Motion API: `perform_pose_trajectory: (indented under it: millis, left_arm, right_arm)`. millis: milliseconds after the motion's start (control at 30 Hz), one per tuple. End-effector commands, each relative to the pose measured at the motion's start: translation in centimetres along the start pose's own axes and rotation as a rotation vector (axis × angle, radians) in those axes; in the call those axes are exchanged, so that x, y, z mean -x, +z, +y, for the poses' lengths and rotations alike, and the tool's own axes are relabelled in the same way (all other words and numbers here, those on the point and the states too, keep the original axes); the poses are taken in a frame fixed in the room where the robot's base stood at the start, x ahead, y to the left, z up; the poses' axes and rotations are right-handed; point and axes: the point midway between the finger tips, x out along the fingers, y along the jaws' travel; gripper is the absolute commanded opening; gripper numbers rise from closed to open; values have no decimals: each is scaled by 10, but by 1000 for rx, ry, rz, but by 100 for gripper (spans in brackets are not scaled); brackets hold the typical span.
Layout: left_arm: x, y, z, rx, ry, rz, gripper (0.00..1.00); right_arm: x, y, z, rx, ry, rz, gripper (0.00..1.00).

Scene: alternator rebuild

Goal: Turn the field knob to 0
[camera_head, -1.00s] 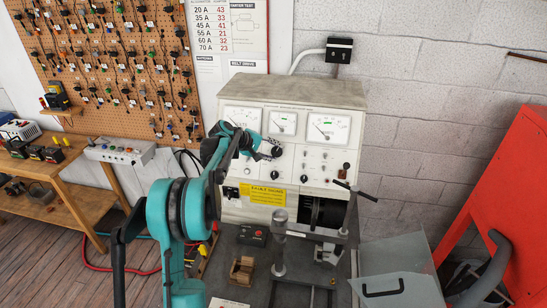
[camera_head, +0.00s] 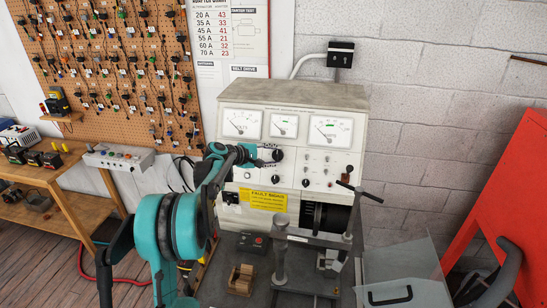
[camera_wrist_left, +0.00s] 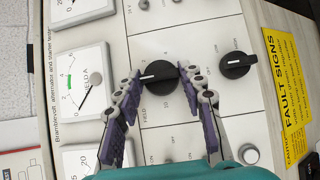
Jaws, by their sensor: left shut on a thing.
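The field knob (camera_wrist_left: 158,75) is a round black knob with a white pointer line, on the pale tester panel. In the head view my left gripper (camera_head: 262,160) reaches in from the left to the black field knob (camera_head: 278,155) below the middle meter. My right gripper is not in view.
A second black knob (camera_wrist_left: 237,60) sits beside the field knob, below it in the head view (camera_head: 278,179). Small switches (camera_head: 315,170) are to the right. A yellow fault signs label (camera_head: 263,200) is lower down. A clamp stand (camera_head: 280,245) stands in front of the tester.

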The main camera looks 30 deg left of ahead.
Motion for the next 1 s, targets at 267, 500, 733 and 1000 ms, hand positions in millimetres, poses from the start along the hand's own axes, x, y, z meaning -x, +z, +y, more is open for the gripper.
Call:
perform_pose_trajectory:
  millis: [267,500,733,1000]
  left_arm:
    - [0,0,0,1,0,1,47]
    - [0,0,0,0,-1,0,60]
    - [9,0,0,0,-1,1,60]
    - [64,-1,0,1,0,3,60]
  right_arm:
    - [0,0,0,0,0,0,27]
    - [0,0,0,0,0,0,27]
    - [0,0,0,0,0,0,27]
    - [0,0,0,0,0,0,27]
